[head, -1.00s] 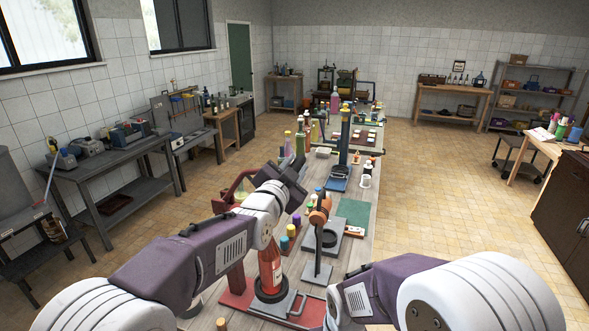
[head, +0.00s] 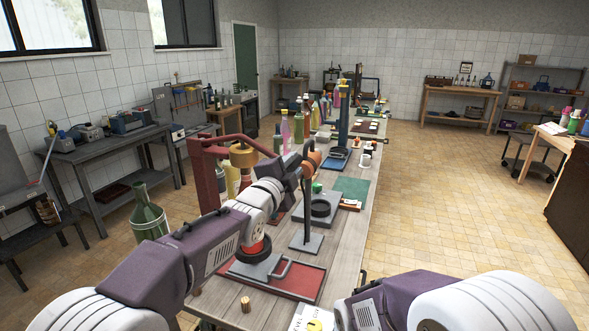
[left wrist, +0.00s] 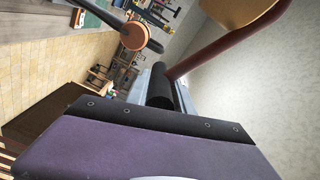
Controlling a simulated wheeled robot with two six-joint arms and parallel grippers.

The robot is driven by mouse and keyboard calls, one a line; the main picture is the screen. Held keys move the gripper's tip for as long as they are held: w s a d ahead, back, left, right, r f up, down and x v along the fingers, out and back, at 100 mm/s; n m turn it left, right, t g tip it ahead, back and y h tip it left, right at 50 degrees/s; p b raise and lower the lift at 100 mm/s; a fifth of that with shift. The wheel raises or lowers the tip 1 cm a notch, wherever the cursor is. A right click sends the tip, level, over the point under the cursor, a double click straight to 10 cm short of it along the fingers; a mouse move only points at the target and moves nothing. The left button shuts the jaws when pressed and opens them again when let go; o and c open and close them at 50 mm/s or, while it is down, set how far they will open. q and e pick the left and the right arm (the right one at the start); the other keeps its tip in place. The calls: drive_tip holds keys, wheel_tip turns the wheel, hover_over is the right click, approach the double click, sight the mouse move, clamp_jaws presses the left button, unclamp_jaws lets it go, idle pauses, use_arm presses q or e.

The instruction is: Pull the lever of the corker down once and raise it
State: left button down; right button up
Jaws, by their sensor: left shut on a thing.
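The corker has a red frame (head: 206,180) on the left of the long table, with a red lever arm and a brass-coloured cylinder (head: 243,154) beneath it. In the left wrist view the red lever (left wrist: 205,55) ends in a black handle (left wrist: 160,88). My left gripper (head: 292,168) is shut on this handle, which lies between its grey fingers in the left wrist view. A bottle with a red part (head: 262,246) stands on the grey base plate (head: 255,268), mostly hidden by my left arm. My right forearm shows at the lower right, but its gripper does not.
An orange-topped stand (head: 306,215) is close beside my left gripper. A black ring on a grey plate (head: 322,209) and a green mat (head: 352,188) lie beyond. Several bottles line the table's far left. A cork (head: 245,304) stands near the front.

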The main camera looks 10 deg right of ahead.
use_arm(q)
drive_tip(key=shift+f, duration=0.7)
drive_tip(key=shift+w+f, duration=0.1)
drive_tip(key=c, duration=1.2)
unclamp_jaws()
drive_tip(key=shift+o, duration=0.3)
drive_tip(key=shift+a, duration=0.1)
drive_tip(key=shift+w+a+r, duration=0.1)
drive_tip(key=shift+r, duration=0.1)
drive_tip(key=shift+a+b, duration=0.1)
drive_tip(key=shift+b, duration=0.25)
drive_tip(key=b+v, duration=0.3)
drive_tip(key=v, duration=0.6)
